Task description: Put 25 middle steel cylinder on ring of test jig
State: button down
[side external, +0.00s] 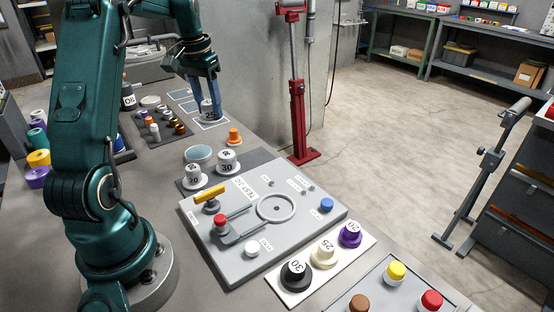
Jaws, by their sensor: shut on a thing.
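The steel cylinder labelled 25 (209,115) is between the fingers of my gripper (206,103) at the back of the bench. My gripper points down and is shut on it. The cylinder is over or on an outlined square pad (222,124); I cannot tell whether it touches the pad. The test jig (305,230) is a grey plate in the middle front, well away from my gripper. Its pale ring (259,217) is flat on the plate and looks empty.
The jig carries a yellow handle (209,194) and red knob (219,219). A white tray (325,273) lies in front.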

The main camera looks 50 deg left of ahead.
jog(key=shift+s+f+n, duration=0.2)
jog(key=shift+n, duration=0.2)
jog(key=w+d+f+m, duration=0.1)
jog(key=d+f, duration=0.1)
jog(key=d, duration=2.3)
jog(key=shift+w+f, duration=0.2)
jog(key=shift+f, duration=2.7)
jog(key=shift+f, duration=0.6)
jog(key=shift+c, duration=1.4)
grip_release()
